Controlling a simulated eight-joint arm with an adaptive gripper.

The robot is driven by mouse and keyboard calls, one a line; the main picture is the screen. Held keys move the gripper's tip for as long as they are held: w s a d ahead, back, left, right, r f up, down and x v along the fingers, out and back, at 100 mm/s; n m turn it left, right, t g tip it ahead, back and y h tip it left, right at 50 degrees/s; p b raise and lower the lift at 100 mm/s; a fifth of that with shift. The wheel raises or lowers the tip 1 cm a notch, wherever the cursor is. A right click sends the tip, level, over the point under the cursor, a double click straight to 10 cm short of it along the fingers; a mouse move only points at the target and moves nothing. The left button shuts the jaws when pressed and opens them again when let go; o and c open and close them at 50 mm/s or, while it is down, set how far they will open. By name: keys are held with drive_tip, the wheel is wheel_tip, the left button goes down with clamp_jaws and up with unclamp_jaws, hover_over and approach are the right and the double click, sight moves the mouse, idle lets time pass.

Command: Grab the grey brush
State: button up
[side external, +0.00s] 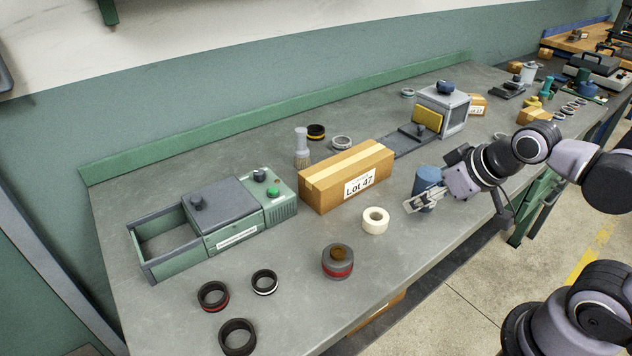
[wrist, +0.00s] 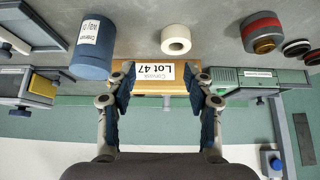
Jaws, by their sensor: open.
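The grey brush (side external: 301,142) stands upright behind the cardboard box in the side external view, its grey handle up and its tan bristles down on the bench. In the wrist view, a small grey piece (wrist: 167,104) shows past the box edge and may be the brush handle; most of it is hidden. My gripper (side external: 415,203) is at the right, over the front part of the bench, well apart from the brush. In the wrist view, my gripper (wrist: 162,78) has its fingers spread with nothing between them.
The Lot 47 box (side external: 346,176) stands between my gripper and the brush. A blue cylinder (side external: 427,178) is close by my gripper, and a white tape roll (side external: 375,220) lies in front of the box. Bare bench lies front right of the rings.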

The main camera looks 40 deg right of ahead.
drive_tip(key=w+a+r+g, duration=0.1)
drive_tip(key=w+r, duration=0.5)
drive_tip(key=w, duration=0.3)
drive_tip(key=w+r+g, duration=0.2)
drive_tip(key=w+r, duration=0.4)
drive_tip(key=w, duration=0.4)
drive_tip(key=g, duration=0.3)
hover_over(302, 130)
drive_tip(key=s, duration=0.1)
wheel_tip(302, 130, down, 7)
drive_tip(key=shift+w+f, duration=0.25)
drive_tip(key=shift+f, duration=1.4)
drive_tip(key=shift+w+f, duration=0.2)
drive_tip(key=shift+f, duration=1.4)
drive_tip(key=shift+w+f, duration=0.25)
drive_tip(key=shift+f, duration=1.4)
clamp_jaws()
